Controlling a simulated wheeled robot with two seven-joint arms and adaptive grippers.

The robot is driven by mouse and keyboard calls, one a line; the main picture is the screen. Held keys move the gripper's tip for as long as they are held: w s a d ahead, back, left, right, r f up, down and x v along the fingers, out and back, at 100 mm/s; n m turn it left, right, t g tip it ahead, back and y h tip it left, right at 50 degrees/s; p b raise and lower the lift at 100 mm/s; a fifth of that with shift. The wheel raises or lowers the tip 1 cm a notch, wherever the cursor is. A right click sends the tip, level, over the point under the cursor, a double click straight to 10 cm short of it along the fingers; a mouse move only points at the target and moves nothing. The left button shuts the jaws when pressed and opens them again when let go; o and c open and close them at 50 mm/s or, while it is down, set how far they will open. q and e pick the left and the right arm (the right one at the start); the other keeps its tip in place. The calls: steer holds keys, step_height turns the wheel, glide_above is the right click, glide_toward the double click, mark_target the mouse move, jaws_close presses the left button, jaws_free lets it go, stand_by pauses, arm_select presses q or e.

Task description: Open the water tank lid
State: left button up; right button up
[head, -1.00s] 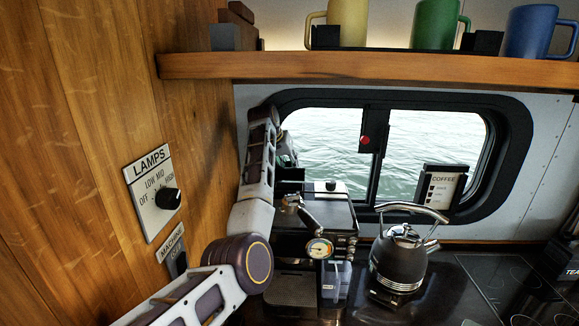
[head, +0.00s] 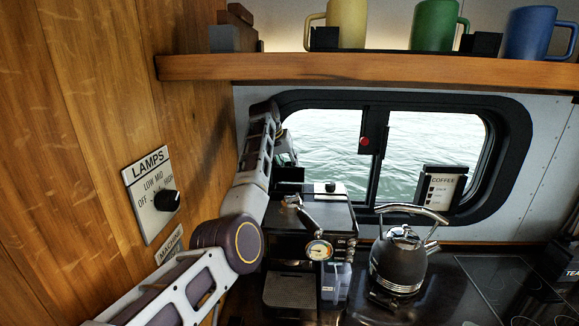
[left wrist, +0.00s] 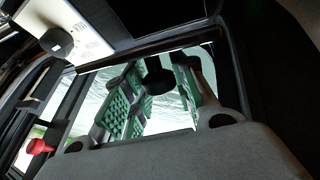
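The black coffee machine (head: 340,219) stands on the counter below the window. A dark panel (head: 290,188) shows at its top left, by my gripper; I cannot tell for sure whether this is the tank lid. My left gripper (head: 287,150) is at the machine's back left, in front of the window and partly hidden by my arm. In the left wrist view its green-padded fingers (left wrist: 158,100) are spread. A small dark rounded piece (left wrist: 158,76) shows between them, and I cannot tell whether they touch it. A black panel (left wrist: 160,15) lies just beyond. My right gripper is not in view.
A kettle (head: 398,262) stands right of the machine, beside the hob (head: 505,285). A shelf (head: 370,68) with mugs hangs above. The wooden wall with the lamp switch (head: 152,195) is close left of my arm.

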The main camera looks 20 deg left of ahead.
mark_target(282, 172)
arm_select(q)
steer(key=o, duration=0.4)
steer(key=shift+s+r, duration=0.1)
steer(key=shift+r, duration=0.05)
steer(key=shift+v, duration=3.6)
steer(key=shift+c, duration=0.2)
